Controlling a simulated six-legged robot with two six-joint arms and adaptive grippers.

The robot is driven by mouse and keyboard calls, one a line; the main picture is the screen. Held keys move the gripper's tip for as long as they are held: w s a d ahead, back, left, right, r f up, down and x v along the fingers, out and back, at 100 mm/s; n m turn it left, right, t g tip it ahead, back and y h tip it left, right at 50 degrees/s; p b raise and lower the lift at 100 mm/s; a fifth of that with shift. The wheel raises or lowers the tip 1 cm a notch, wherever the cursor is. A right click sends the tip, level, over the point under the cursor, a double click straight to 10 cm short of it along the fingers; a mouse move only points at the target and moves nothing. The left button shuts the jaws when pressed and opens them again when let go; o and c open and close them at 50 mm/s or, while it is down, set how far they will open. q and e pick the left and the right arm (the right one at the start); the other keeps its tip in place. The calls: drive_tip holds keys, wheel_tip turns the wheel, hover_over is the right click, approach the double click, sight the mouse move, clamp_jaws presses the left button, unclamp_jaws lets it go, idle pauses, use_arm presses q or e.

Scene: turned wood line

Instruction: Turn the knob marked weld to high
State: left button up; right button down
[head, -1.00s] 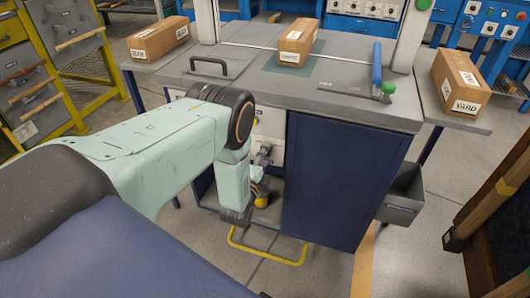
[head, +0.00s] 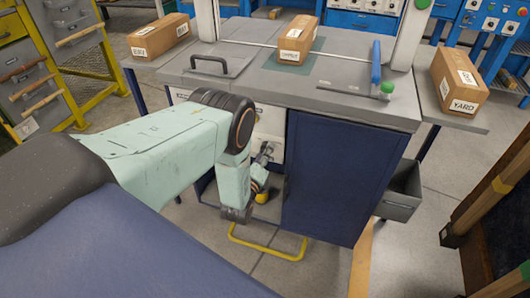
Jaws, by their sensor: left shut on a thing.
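My left arm reaches in from the left to the front of a grey-topped workbench (head: 345,104). A pale control panel (head: 271,121) shows below the bench top, partly covered by my arm. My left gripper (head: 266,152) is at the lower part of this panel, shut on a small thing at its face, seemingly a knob. The knob itself is hidden behind the fingers and wrist, so its marking and pointer cannot be read. My right gripper is not in view.
A dark blue cabinet door (head: 335,175) stands right of the panel, with a grey bin (head: 402,192) beyond it. A yellow bar (head: 268,247) sits low in front. Cartons (head: 295,42) rest on the bench and side shelves. A blue-handled lever (head: 376,65) stands on top.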

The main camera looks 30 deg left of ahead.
use_arm(q)
drive_tip(key=shift+a, duration=0.1)
idle(0.3)
drive_tip(key=o, duration=1.2)
drive_tip(key=shift+c, duration=0.2)
drive_tip(key=v, duration=1.2)
